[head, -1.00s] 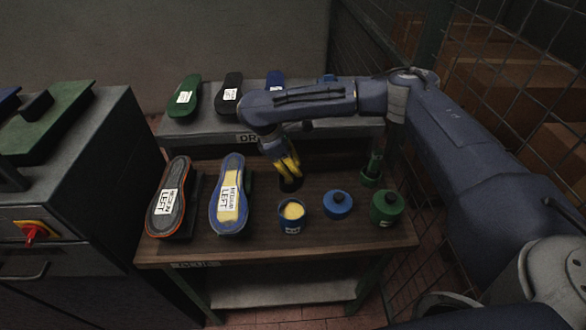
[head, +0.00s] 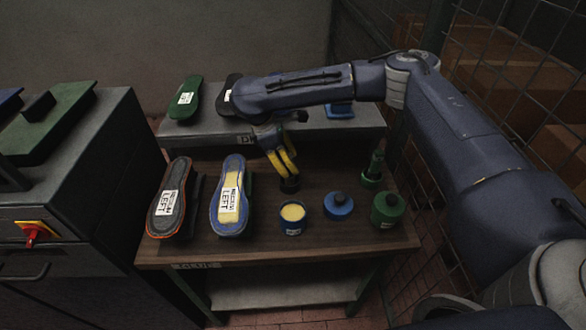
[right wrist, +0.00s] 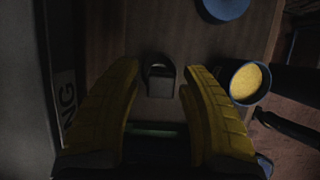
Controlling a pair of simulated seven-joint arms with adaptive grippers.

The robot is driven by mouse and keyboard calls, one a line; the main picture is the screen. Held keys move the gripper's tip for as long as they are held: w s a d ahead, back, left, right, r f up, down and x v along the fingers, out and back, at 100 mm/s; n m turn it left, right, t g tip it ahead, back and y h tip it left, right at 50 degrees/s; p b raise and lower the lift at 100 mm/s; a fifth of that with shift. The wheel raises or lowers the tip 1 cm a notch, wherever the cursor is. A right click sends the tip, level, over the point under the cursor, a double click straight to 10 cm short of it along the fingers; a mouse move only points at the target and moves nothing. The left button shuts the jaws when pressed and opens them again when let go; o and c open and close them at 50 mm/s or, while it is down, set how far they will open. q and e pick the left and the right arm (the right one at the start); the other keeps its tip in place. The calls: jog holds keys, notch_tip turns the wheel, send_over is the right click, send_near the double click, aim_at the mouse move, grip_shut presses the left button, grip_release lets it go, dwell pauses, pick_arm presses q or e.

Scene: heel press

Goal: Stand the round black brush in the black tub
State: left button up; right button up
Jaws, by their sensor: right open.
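The black tub (head: 289,186) stands on the bench behind the blue pot, partly hidden by my right gripper. My right gripper (head: 288,174) points down just above it with yellow fingers apart. In the right wrist view my open gripper (right wrist: 162,68) has a small dark block-and-ring shape (right wrist: 160,82), likely the tub, between its fingers and touching neither as far as I can see. I cannot make out the round black brush as a separate thing; whether it stands in the tub is unclear. My left gripper is not in view.
A blue pot of yellow paste (head: 292,213), a blue lidded pot (head: 338,205) and a green pot (head: 387,209) stand along the front. A green brush stands in a green tub (head: 370,180). Two labelled soles lie left. A rack (head: 220,131) stands behind, wire fence right.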

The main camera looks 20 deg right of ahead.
jog(key=v, duration=0.8)
dwell(0.4)
